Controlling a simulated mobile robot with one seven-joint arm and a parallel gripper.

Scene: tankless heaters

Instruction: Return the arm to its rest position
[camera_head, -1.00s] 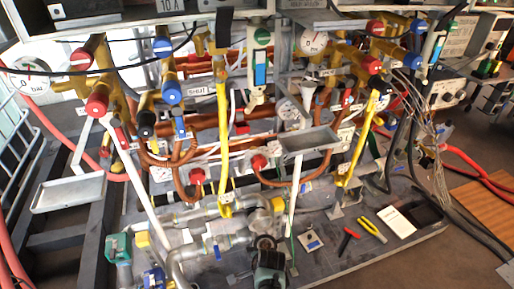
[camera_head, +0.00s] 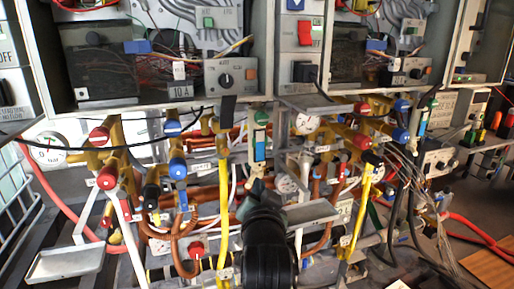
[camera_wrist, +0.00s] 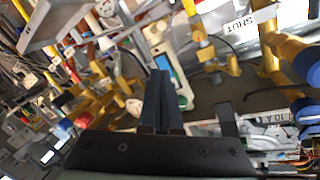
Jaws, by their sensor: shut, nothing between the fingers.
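My arm shows in the head view as a thick black link rising from the bottom middle, in front of the pipework. In the wrist view my gripper (camera_wrist: 160,76) is shut, its two dark fingers together with nothing between them. The fingertips are near a white-and-blue strip (camera_wrist: 172,62) and brass pipe fittings; whether they touch cannot be told. My arm hides part of the pipes and the base board behind it.
Two open heater cabinets (camera_head: 185,95) stand above the pipes. Red and blue valve knobs (camera_head: 178,168), a pressure gauge (camera_head: 50,148), yellow pipes (camera_head: 223,215) and small metal trays (camera_head: 65,264) crowd the area. Loose cables (camera_head: 420,205) hang at right.

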